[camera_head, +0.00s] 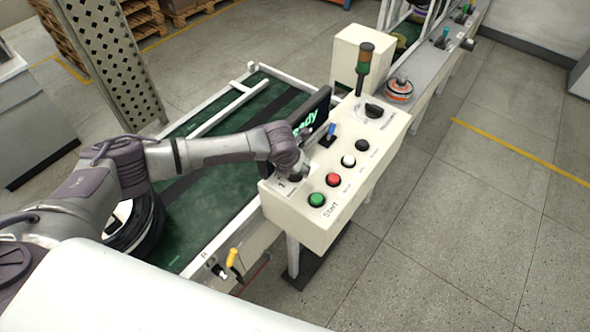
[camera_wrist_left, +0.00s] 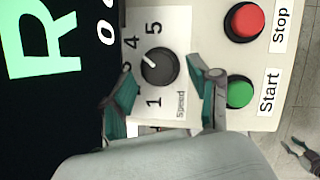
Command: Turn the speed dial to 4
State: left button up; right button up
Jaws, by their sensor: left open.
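The speed dial (camera_wrist_left: 160,67) is a round black knob on a white label with numbers around it, in the left wrist view. Its white mark points up and left, toward the 4. My left gripper (camera_wrist_left: 163,80) is open, one finger on each side of the dial, with gaps to the knob in this view. In the head view my left gripper (camera_head: 296,166) is over the near left corner of the control box (camera_head: 318,222) and mostly covers the dial. My right gripper (camera_wrist_left: 292,145) shows small at the lower right of the left wrist view, fingers apart and empty.
The green Start button (camera_head: 317,199) and red Stop button (camera_head: 333,180) are beside the dial. White and black buttons, a blue-handled switch (camera_head: 331,130) and another black knob (camera_head: 374,110) lie farther along. The screen (camera_head: 311,118) stands close on the left.

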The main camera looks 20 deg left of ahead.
aim_at(291, 185)
pick_arm(q)
jog(key=v, duration=0.6)
jog(key=shift+s+d, duration=0.1)
dwell(0.3)
